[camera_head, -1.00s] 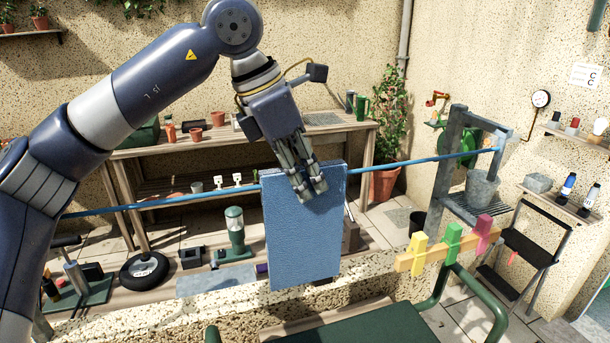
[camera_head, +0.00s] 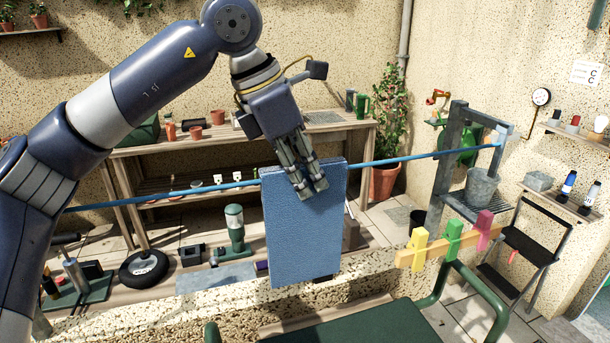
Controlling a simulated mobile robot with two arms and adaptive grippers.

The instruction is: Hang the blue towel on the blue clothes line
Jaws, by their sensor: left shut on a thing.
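The blue towel (camera_head: 303,240) is a flat, upright rectangle in the middle of the head view. The blue clothes line (camera_head: 400,160) runs across the view, rising to the right, and passes out of sight at the towel's upper part. The towel hides that stretch, so I cannot tell how the towel sits on the line. My left gripper (camera_head: 313,190) comes down from above, its fingers at the front of the towel's upper edge, shut on it. My right gripper is not in view.
A wooden bar with yellow, green and pink clothespins (camera_head: 452,240) is at right, above a green chair (camera_head: 365,328). A speckled wall top (camera_head: 200,318) runs below the towel. A wooden workbench (camera_head: 240,140) with pots stands behind. A grey stand (camera_head: 450,165) is at the line's right end.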

